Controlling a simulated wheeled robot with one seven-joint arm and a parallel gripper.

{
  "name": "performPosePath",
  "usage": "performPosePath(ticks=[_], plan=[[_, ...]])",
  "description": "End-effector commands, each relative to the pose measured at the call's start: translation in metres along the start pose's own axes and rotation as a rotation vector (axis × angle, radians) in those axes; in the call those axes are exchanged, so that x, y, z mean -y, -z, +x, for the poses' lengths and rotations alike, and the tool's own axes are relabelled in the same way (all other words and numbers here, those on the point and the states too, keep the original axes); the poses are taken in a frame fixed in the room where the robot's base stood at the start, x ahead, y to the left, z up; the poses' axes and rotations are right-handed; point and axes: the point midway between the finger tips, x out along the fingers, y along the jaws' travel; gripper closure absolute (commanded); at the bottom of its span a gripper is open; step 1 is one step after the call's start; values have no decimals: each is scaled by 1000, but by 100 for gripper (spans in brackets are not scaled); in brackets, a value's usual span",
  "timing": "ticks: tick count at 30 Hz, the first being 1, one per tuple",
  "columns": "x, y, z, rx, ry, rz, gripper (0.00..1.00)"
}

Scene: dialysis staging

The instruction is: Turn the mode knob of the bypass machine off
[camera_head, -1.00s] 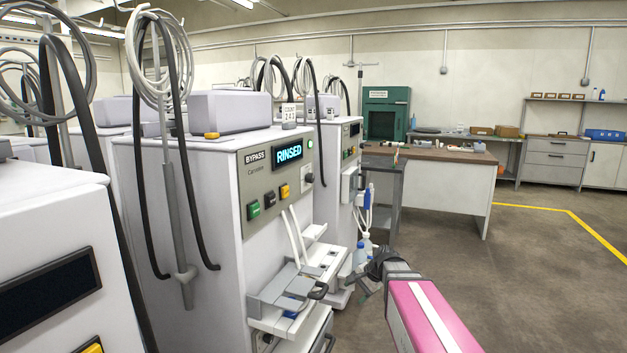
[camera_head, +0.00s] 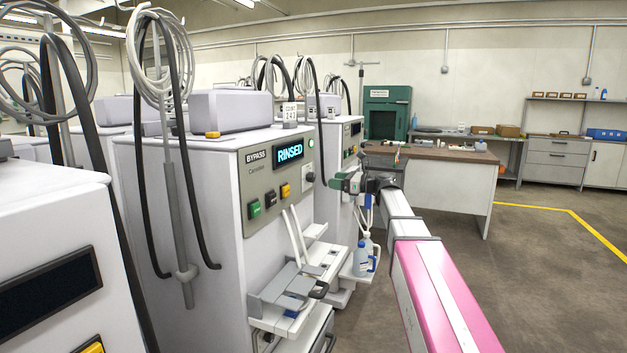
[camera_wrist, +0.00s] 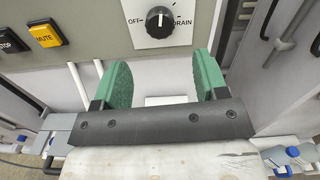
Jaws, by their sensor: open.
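The bypass machine (camera_head: 186,205) is a white cabinet with a "BYPASS" label and a lit display reading "RINSED". Its mode knob (camera_wrist: 159,22) is a black dial on a white plate, with OFF at its left and DRAIN at its right. The knob's white mark seems to point roughly upward, not at OFF. In the head view, the small dark knob (camera_head: 310,177) is at the panel's right edge. My gripper (camera_head: 340,182) is just right of it. In the wrist view, my gripper's green fingers (camera_wrist: 162,70) are apart and empty, below the knob and not touching it.
A yellow MUTE button (camera_wrist: 45,35) and a black STOP button (camera_wrist: 9,40) sit left of the knob. A tray shelf (camera_head: 285,290) juts out below the panel, and a bottle (camera_head: 363,257) stands beyond it. The floor at right is clear.

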Motion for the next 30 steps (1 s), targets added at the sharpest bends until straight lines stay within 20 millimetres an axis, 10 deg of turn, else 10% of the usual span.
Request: performPosePath(ticks=[15, 30], plan=[[1, 2, 83, -3, -1, -3, 33], [0, 2, 96, -3, 0, -3, 37]])
